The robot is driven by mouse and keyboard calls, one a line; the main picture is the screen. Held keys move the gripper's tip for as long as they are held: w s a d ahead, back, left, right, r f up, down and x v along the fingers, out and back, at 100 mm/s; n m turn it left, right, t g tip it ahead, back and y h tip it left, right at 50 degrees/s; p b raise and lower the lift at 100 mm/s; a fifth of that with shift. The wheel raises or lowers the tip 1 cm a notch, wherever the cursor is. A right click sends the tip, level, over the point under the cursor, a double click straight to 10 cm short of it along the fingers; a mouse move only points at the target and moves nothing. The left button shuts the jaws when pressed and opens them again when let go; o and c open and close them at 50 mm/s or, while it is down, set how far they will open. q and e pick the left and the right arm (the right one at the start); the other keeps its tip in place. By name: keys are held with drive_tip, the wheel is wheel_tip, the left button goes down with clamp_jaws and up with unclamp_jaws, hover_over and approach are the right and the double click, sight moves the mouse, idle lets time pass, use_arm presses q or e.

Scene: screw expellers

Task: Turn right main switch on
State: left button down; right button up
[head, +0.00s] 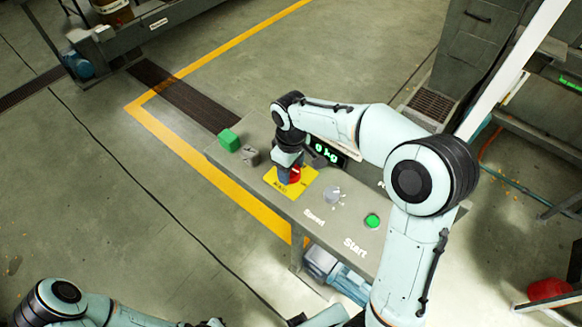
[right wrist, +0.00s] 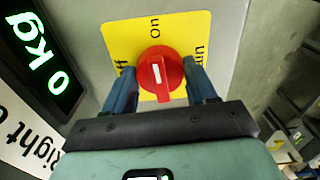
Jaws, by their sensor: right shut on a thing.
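The main switch is a red rotary knob (right wrist: 158,76) on a yellow plate (right wrist: 178,22) with lettering around it. In the right wrist view its white mark stands nearly upright, in line with the "On" label at the top. The yellow plate also shows in the head view (head: 302,186), on the panel. My right gripper (head: 288,173) reaches down onto the knob, with one blue finger on each side of it, shut on it. My left arm shows at the lower left of the head view; its gripper is mostly cut off at the bottom edge.
The grey control panel (head: 330,217) also carries a green block (head: 229,140), a grey knob (head: 250,155), a "0 kg" display (head: 326,153), a speed dial (head: 332,194) and a green start button (head: 373,220). Open floor lies to the left, with a yellow line.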

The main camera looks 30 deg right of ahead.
drive_tip(key=shift+m, duration=0.4)
drive_tip(key=o, duration=1.1)
drive_tip(key=shift+c, duration=0.2)
drive_tip(key=shift+r, duration=0.15)
use_arm(q)
drive_tip(key=shift+w+r+p, duration=0.9)
drive_tip(key=shift+w+r, duration=0.2)
drive_tip(key=shift+r, duration=0.1)
use_arm(e)
wheel_tip(320, 180, up, 13)
